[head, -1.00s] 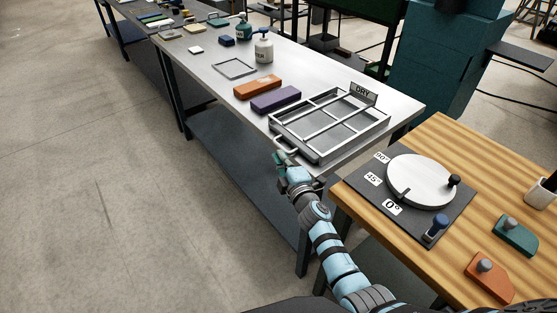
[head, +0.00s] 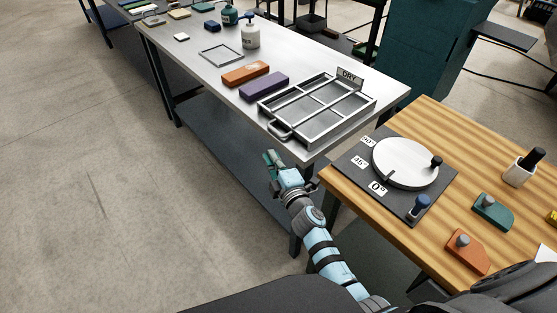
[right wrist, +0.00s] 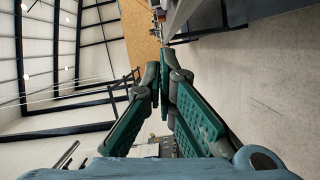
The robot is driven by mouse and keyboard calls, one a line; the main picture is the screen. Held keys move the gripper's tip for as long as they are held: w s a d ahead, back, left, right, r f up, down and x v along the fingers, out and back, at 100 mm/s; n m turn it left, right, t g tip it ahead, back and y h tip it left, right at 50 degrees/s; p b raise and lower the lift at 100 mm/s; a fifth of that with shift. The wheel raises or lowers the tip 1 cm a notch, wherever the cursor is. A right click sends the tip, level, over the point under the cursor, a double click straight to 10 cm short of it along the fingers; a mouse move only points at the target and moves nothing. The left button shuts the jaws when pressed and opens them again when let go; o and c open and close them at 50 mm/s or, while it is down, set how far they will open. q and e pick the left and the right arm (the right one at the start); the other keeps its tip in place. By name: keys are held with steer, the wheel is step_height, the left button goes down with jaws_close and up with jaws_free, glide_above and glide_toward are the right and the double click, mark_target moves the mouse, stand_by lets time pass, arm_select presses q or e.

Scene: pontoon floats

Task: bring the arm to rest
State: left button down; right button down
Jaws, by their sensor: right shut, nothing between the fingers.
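My left gripper is in neither view.
The grey table (head: 205,77) carries a divided tray (head: 292,132) with a DRY sign, an orange block (head: 246,73), a purple block (head: 264,87) and bottles. A wooden table (head: 447,147) with a dial board (head: 354,175) stands to the right. Floor (head: 90,190) at left is clear.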

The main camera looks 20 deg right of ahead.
steer(key=s+d+f+m+g+h, duration=0.15)
steer(key=s+f+m+g, duration=0.35)
steer(key=s+f, duration=0.7)
steer(key=s+d+f+m+g, duration=0.3)
steer(key=s+f+m, duration=0.4)
steer(key=f, duration=0.8)
steer(key=s+d+f+m+g, duration=0.1)
steer(key=s+f, duration=0.3)
steer(key=s, duration=0.6)
steer(key=s+d+f+m+g, duration=0.2)
steer(key=s+f+g, duration=0.2)
steer(key=s, duration=0.7)
steer(key=s+d+f+m+g, duration=0.1)
steer(key=s+d+f+g, duration=0.1)
steer(key=s, duration=0.9)
step_height(320, 180, down, 2)
steer(key=shift+d+f+g, duration=0.15)
steer(key=shift+g, duration=0.45)
